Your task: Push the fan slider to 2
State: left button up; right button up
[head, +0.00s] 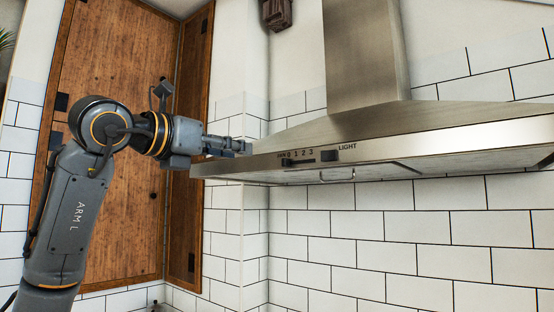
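The range hood (440,122) is brushed steel, with a front strip that carries the fan slider (299,161). The slider is a short dark slot under the marks FAN 0 1 2 3. Its knob is too small to tell which mark it is at. My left gripper (246,147) is at the left end of the hood's front strip, left of the slider and apart from it. Its fingers lie close together, point right toward the slider and hold nothing. My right gripper is not in view.
A dark LIGHT switch (331,155) is just right of the slider. A thin handle (337,175) is on the hood's underside. A wooden cabinet (118,150) stands behind my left arm. The white tiled wall below the hood is clear.

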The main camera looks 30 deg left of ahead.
aim_at(283, 160)
pick_arm(q)
jog(key=w+p, duration=0.1)
jog(key=w, duration=0.3)
jog(key=w+p, duration=0.2)
jog(key=w, duration=0.2)
jog(key=w+d+p, duration=0.1)
jog(key=w, duration=0.4)
jog(key=shift+w+d+f, duration=0.1)
jog(key=shift+w, duration=0.4)
grip_shut()
